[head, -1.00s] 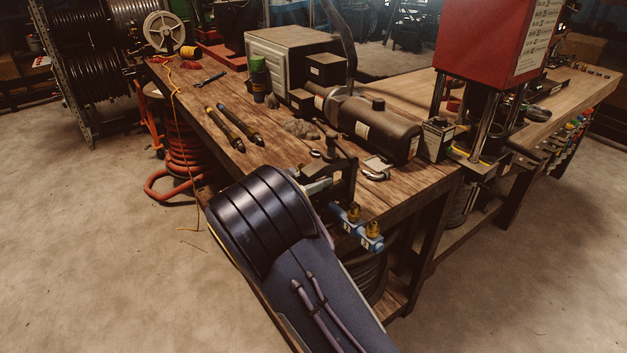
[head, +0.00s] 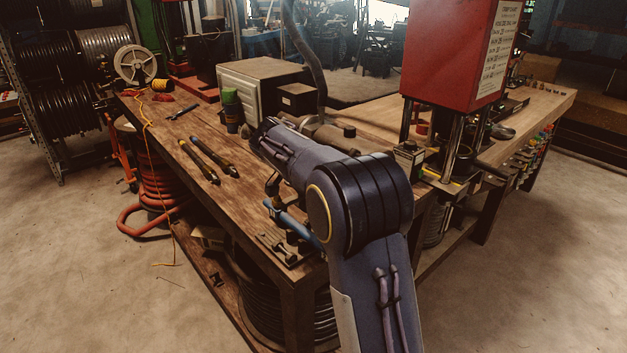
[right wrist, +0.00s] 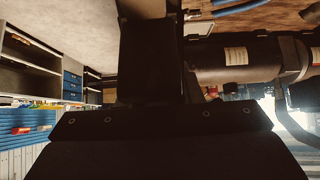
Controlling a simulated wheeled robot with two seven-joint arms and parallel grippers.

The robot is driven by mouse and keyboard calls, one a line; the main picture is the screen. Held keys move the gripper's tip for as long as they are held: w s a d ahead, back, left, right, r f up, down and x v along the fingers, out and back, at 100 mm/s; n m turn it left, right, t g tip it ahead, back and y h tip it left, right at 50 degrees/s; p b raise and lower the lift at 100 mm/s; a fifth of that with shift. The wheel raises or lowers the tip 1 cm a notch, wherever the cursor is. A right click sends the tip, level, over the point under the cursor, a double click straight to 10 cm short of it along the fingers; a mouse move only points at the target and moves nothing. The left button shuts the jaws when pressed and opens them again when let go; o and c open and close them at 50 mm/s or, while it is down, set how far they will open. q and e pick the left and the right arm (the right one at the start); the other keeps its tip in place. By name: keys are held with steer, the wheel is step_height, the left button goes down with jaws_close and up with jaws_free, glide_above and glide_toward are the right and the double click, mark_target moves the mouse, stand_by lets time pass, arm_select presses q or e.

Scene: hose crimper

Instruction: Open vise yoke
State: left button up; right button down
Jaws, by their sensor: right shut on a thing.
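The pipe vise stands at the near corner of the wooden bench; its base (head: 285,250) shows in the head view. A dark part of its yoke (head: 272,186) shows left of my right arm, and the rest is hidden behind the arm. My right gripper (right wrist: 150,65) is a dark shape in the right wrist view, shut on what appears to be the yoke; the contact is too dark to make out. My left gripper is in neither view.
Two dark tools with yellow marks (head: 208,160) lie on the bench left of my arm. A grey metal box (head: 262,85) and a green-capped bottle (head: 231,110) stand behind. A red press (head: 455,55) stands at right.

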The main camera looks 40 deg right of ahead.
steer(key=d+y+p, duration=0.1)
steer(key=d, duration=0.1)
steer(key=shift+d+r+y+p, duration=0.1)
steer(key=shift+d+y+p, duration=0.2)
steer(key=shift+w+d+f+y+p, duration=0.1)
steer(key=shift+d+f+y+p, duration=0.2)
steer(key=shift+d+p, duration=0.1)
steer(key=c, duration=1)
jaws_free()
steer(key=v, duration=0.5)
steer(key=b+v, duration=0.1)
steer(key=v, duration=0.1)
steer(key=shift+w+a+r, duration=0.1)
steer(key=shift+a+r, duration=0.1)
steer(key=shift+r, duration=0.15)
steer(key=shift+f, duration=0.1)
